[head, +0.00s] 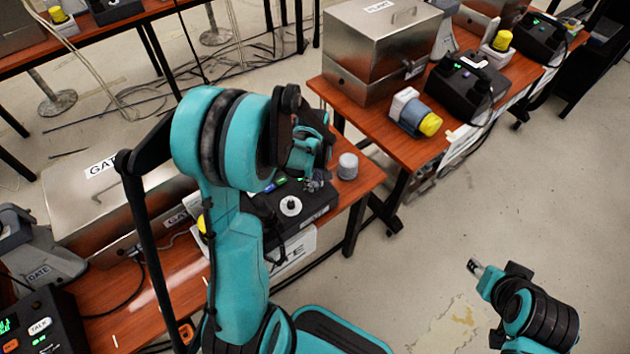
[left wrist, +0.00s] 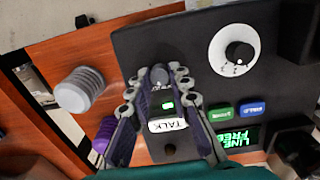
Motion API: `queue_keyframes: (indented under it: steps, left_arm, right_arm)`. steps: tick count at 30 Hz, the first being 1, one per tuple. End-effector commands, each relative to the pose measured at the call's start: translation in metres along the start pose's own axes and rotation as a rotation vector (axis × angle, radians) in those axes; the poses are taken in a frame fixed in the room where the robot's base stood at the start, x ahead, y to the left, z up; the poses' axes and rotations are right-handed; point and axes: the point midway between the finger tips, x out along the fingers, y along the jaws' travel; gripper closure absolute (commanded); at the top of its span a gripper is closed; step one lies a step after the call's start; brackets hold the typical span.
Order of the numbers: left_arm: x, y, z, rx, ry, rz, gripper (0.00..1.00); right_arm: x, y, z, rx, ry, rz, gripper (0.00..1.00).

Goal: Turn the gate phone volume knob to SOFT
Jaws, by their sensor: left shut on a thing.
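The gate phone is a black box (head: 318,207) on the near wooden table, with a GATE plate (head: 293,252) on its front. It fills much of the left wrist view (left wrist: 200,60). My left gripper (head: 312,184) is over its far right part. In the left wrist view its fingertips (left wrist: 157,82) are shut on a small dark grey knob (left wrist: 159,73), just beyond the lit TALK button (left wrist: 167,124). The knob's markings are hidden, so its setting cannot be read. A separate black knob on a white dial (left wrist: 238,53) stands clear. My right gripper (head: 476,268) is over the floor, its jaws unclear.
A grey ribbed cylinder (head: 347,166) stands beside the phone, also in the left wrist view (left wrist: 80,90). A metal GATE box (head: 110,195) is at left. Another table (head: 375,125) at upper right holds a metal case and another phone. Floor at right is clear.

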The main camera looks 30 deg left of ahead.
Motion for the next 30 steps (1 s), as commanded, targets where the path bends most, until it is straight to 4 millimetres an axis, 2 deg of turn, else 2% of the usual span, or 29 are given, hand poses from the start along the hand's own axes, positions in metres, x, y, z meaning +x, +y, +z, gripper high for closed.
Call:
queue_keyframes:
  steps: [18, 30]
  left_arm:
    - [0.0007, -0.0021, 0.0009, -0.448, 0.012, 0.070, 1.00]
    - [0.0004, -0.0024, 0.0014, -0.590, 0.015, 0.092, 1.00]
  right_arm:
    - [0.0031, 0.0000, 0.0022, 0.000, 0.000, 0.000, 0.60]
    - [0.0039, 0.0000, 0.0028, 0.000, 0.000, 0.000, 0.60]
